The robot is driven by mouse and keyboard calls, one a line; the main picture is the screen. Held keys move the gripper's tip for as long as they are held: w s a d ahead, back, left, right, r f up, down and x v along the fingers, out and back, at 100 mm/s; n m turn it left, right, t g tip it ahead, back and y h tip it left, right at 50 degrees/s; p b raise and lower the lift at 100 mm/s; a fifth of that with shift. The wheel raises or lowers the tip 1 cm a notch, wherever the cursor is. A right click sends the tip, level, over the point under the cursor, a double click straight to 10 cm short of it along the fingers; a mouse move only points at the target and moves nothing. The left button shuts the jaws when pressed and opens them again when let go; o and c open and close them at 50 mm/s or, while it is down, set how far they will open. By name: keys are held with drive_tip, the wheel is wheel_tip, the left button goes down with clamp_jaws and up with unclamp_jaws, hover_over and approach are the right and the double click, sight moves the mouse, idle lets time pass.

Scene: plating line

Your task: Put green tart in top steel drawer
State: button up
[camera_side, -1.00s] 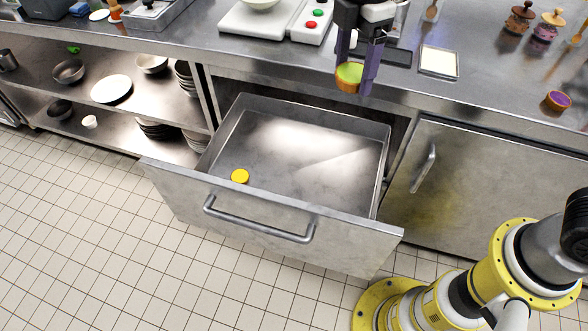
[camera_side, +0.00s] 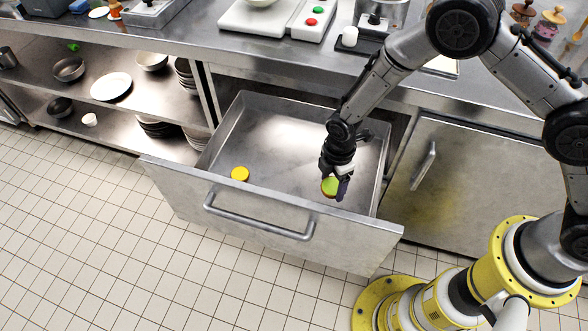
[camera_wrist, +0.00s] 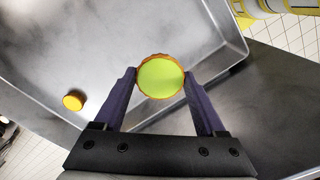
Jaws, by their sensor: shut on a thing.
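The green tart (camera_side: 329,186) has a green top and an orange-brown crust. My gripper (camera_side: 336,189) is shut on it, inside the outline of the open steel drawer (camera_side: 272,211), toward its right side. In the wrist view the tart (camera_wrist: 160,77) sits between the two purple fingers of my gripper (camera_wrist: 160,80), one on each side. The drawer floor (camera_wrist: 90,50) shows beneath it. I cannot tell exactly how high the tart is above the floor. The drawer is pulled well out.
A yellow round item (camera_side: 240,174) lies in the drawer's front left; it also shows in the wrist view (camera_wrist: 74,100). The drawer's middle is bare. A closed cabinet door (camera_side: 470,190) is to the right. Open shelves with bowls and a white plate (camera_side: 111,86) are to the left.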

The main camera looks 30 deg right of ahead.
drive_tip(key=shift+w+a+f, duration=0.1)
drive_tip(key=shift+f, duration=0.35)
drive_tip(key=w+a+f, duration=0.4)
drive_tip(key=w, duration=0.4)
hover_over(288, 191)
wheel_tip(288, 191, down, 6)
drive_tip(key=shift+s+d+r, duration=0.15)
drive_tip(key=shift+r, duration=0.1)
drive_tip(key=shift+w+f, duration=0.2)
drive_tip(key=shift+f, duration=1.55)
drive_tip(key=shift+f, duration=0.15)
drive_tip(key=o, duration=0.8)
wheel_tip(288, 191, up, 12)
drive_tip(key=shift+r, duration=0.15)
